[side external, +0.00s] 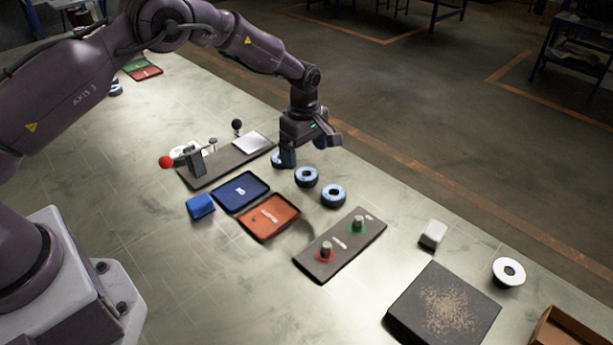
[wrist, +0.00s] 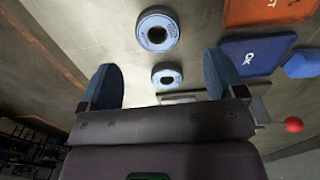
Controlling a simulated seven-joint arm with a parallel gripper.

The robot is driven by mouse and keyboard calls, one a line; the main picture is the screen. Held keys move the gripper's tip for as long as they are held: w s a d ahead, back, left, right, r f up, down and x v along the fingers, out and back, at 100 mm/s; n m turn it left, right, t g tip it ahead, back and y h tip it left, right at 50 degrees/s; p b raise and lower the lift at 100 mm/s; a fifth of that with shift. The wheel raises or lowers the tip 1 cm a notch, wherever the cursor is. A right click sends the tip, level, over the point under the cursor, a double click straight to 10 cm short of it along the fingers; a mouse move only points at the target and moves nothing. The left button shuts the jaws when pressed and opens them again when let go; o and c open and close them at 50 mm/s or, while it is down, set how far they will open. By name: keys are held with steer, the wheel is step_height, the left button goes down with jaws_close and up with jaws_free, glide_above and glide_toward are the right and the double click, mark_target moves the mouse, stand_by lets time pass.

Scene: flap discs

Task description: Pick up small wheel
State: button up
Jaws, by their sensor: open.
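The small wheel (wrist: 167,76) is a blue-rimmed flap disc with a pale ring and a dark centre hole. It lies flat on the table in the wrist view, between my fingers in the picture. A larger, similar disc (wrist: 157,30) lies above it. My gripper (wrist: 163,80) is open and empty, with its two blue fingertips apart on either side of the small wheel. In the side view, my gripper (side external: 307,148) hangs over the far end of a row of discs.
A dark fixture board (side external: 208,178) with a red ball (side external: 166,161) is left of my gripper. A blue tray (side external: 240,191), an orange tray (side external: 270,217) and a blue block (side external: 200,206) lie nearby. A peg board (side external: 340,246) and a white disc (side external: 509,271) are further right.

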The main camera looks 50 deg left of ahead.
mark_target(307, 172)
steer(key=shift+w+d+f, duration=0.1)
steer(key=shift+d+f, duration=0.05)
steer(key=shift+f, duration=1.45)
steer(key=shift+d+f, duration=0.1)
steer(key=shift+f, duration=1.45)
steer(key=shift+c, duration=0.2)
steer(key=c, duration=1)
